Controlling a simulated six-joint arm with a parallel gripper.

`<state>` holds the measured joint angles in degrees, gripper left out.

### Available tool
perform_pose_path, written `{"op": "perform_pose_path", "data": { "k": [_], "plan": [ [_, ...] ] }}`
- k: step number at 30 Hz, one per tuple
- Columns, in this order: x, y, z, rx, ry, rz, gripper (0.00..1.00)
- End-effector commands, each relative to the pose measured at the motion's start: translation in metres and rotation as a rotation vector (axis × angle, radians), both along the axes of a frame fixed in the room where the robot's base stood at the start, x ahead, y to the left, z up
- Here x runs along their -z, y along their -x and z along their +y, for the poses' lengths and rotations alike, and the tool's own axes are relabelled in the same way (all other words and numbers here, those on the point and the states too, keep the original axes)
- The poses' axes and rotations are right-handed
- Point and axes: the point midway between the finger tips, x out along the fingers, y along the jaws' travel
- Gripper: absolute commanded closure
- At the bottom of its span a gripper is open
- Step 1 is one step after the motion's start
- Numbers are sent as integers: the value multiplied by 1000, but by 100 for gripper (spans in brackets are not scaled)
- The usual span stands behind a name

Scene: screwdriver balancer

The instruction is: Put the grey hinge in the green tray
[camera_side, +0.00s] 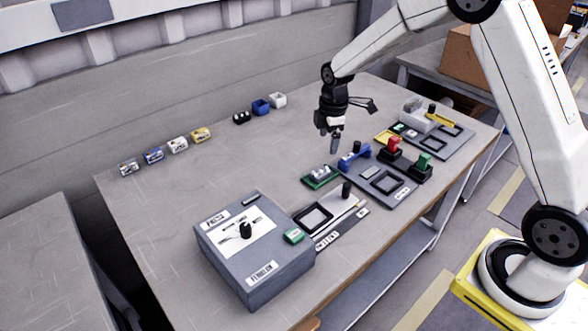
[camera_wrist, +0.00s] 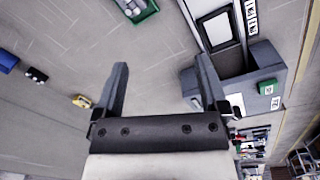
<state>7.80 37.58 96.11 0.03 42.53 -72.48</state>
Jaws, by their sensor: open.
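The green tray (camera_side: 320,183) lies on the table left of the blue piece in the side view. A small grey piece (camera_side: 321,172), which looks like the grey hinge, sits inside it. The tray (camera_wrist: 149,12) also shows at the top edge of the wrist view, partly cut off, with the grey rounded piece (camera_wrist: 131,6) within its walls. My gripper (camera_side: 335,146) is above the table, behind and a little right of the tray in the side view. In the wrist view, its two fingers (camera_wrist: 163,78) are spread apart with nothing between them.
A large grey box (camera_side: 255,265) stands at the front. A grey board (camera_side: 385,187) with a blue piece (camera_side: 354,157), red block (camera_side: 393,146) and green block (camera_side: 422,166) lies right of the tray. The table's left middle is clear.

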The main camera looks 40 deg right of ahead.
Motion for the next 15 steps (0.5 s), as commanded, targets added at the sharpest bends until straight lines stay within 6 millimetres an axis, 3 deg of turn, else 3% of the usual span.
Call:
{"op": "perform_pose_path", "data": {
  "k": [6, 15],
  "plan": [
    [-21, 48, 23, 289, -23, -48, 7],
    [-35, 122, 49, 686, -82, -108, 7]
  ]
}}
